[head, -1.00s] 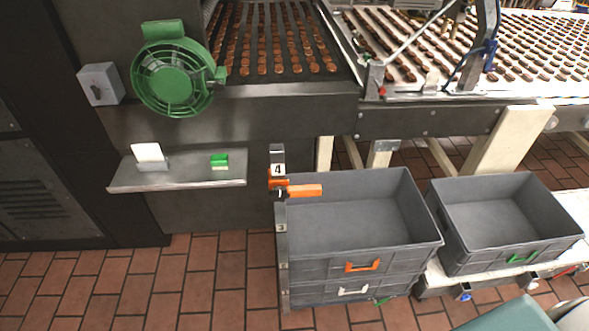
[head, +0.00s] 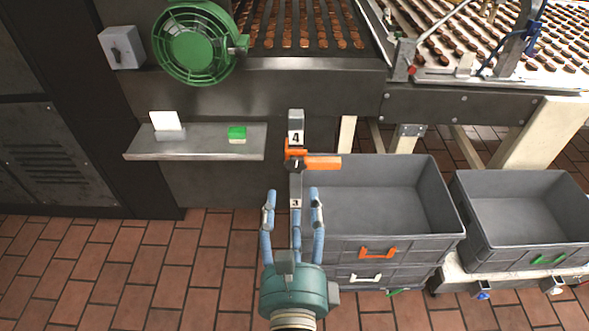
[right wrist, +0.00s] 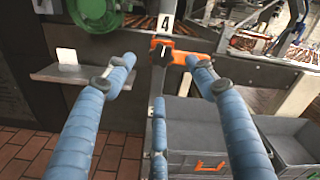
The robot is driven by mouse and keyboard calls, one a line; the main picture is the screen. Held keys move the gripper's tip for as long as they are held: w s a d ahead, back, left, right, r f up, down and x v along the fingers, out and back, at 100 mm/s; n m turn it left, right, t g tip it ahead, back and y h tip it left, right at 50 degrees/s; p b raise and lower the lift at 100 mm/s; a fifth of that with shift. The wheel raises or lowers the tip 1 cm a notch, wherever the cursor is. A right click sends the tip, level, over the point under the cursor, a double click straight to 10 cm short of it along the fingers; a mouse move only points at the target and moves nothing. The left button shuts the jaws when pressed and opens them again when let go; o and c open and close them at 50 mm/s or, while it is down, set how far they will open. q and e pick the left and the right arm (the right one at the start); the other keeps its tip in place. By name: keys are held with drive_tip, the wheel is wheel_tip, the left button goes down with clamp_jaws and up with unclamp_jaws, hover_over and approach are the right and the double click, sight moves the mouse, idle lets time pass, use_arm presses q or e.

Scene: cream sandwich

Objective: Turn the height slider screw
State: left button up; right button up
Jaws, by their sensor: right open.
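The height slider is a grey upright post (head: 296,118) with number marks, 4 near its top and 3 lower down. An orange clamp with an orange arm (head: 323,162) sits on it just under the 4. Its dark screw knob (head: 295,165) faces me, and it also shows in the right wrist view (right wrist: 159,53). My right gripper (head: 294,200) is open and empty, fingers pointing at the post, below the clamp in the head view. In the right wrist view its fingertips (right wrist: 160,72) stand apart on either side of the clamp, not touching the screw. My left gripper is not in view.
Stacked grey crates (head: 440,215) stand right of the post, with another grey crate (head: 525,215) further right. A metal shelf (head: 195,152) with a white card and a green block is at left. A green fan (head: 193,48) hangs above it.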

sight(295, 166)
drive_tip(key=w, duration=1)
drive_tip(key=shift+w, duration=0.25)
drive_tip(key=shift+c, duration=0.2)
